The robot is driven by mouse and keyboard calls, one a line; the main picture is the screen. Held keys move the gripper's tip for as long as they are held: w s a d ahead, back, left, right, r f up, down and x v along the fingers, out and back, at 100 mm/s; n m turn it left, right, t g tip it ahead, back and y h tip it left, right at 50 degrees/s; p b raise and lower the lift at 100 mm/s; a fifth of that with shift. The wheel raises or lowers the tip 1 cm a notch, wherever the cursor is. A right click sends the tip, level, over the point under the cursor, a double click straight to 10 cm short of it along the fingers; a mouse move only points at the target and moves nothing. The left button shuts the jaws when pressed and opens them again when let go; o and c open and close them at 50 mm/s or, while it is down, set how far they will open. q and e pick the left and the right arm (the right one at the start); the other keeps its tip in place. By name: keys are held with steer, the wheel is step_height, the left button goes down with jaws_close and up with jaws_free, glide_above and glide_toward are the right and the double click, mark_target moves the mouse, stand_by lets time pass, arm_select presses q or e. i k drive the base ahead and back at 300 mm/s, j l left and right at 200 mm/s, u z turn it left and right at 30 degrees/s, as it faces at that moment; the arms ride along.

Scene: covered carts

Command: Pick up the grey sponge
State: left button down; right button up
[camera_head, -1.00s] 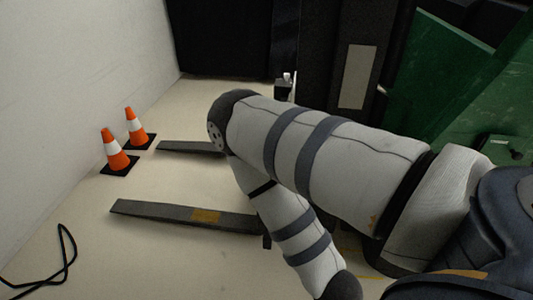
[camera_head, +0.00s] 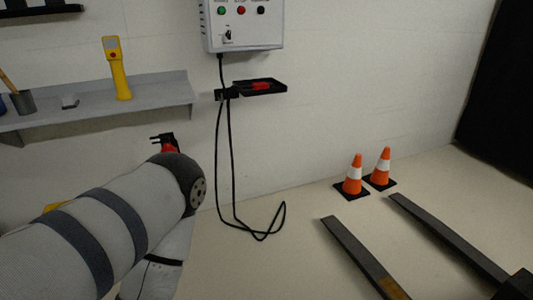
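A small grey block, which looks like the grey sponge (camera_head: 70,101), lies on the grey wall shelf (camera_head: 150,97) at the left. It sits between a dark cup and a yellow handheld device. My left arm comes in from the lower left, below the shelf, and bends down at the elbow. My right gripper is not in view either. Nothing touches the sponge.
The dark cup (camera_head: 23,102) and yellow device (camera_head: 117,70) flank the sponge. A control box (camera_head: 243,22) with a hanging cable and a small black tray (camera_head: 260,87) are on the wall. Orange cones (camera_head: 353,177) and dark forks (camera_head: 360,255) stand at right on open floor.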

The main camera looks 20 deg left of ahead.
mark_target(69, 101)
steer(key=u, duration=1.9)
